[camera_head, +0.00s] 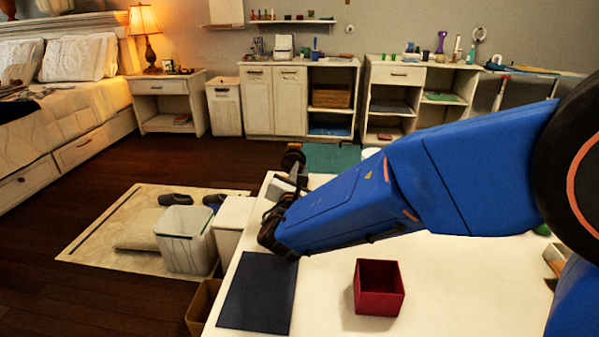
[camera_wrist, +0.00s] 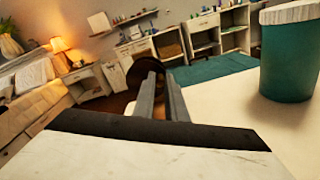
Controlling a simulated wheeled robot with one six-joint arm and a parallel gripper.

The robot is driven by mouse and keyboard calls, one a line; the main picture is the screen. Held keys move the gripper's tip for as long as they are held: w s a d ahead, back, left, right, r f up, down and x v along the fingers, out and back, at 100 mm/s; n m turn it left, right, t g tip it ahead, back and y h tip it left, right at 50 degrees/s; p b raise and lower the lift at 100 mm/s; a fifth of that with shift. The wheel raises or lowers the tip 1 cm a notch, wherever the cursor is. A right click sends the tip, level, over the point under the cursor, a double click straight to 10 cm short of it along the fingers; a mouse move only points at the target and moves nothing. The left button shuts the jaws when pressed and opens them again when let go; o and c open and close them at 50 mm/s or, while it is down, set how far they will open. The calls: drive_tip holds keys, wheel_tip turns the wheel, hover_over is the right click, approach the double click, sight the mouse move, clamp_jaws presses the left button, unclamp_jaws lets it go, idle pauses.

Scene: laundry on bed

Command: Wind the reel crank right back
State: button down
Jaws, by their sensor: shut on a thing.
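My gripper (camera_head: 287,182) is at the far left edge of the white table, reaching out from my blue arm. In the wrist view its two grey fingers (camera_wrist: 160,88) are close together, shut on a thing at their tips. A dark round disc (camera_wrist: 141,72), which looks like part of the reel, stands just beyond the fingertips. The dark round part also shows beyond the gripper in the head view (camera_head: 293,157). The crank itself cannot be made out; the fingers hide what they hold, and the crank's angle cannot be told.
A teal canister (camera_wrist: 289,58) with a pale lid stands right of the fingers. A teal mat (camera_head: 331,157) lies at the table's far end. A dark blue mat (camera_head: 258,292) and an open red box (camera_head: 379,289) are nearer. The front right tabletop is mostly clear.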

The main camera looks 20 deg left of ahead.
drive_tip(key=c, duration=1.8)
unclamp_jaws()
drive_tip(key=v, duration=1.7)
drive_tip(key=shift+s+d, duration=0.1)
drive_tip(key=shift+s, duration=0.1)
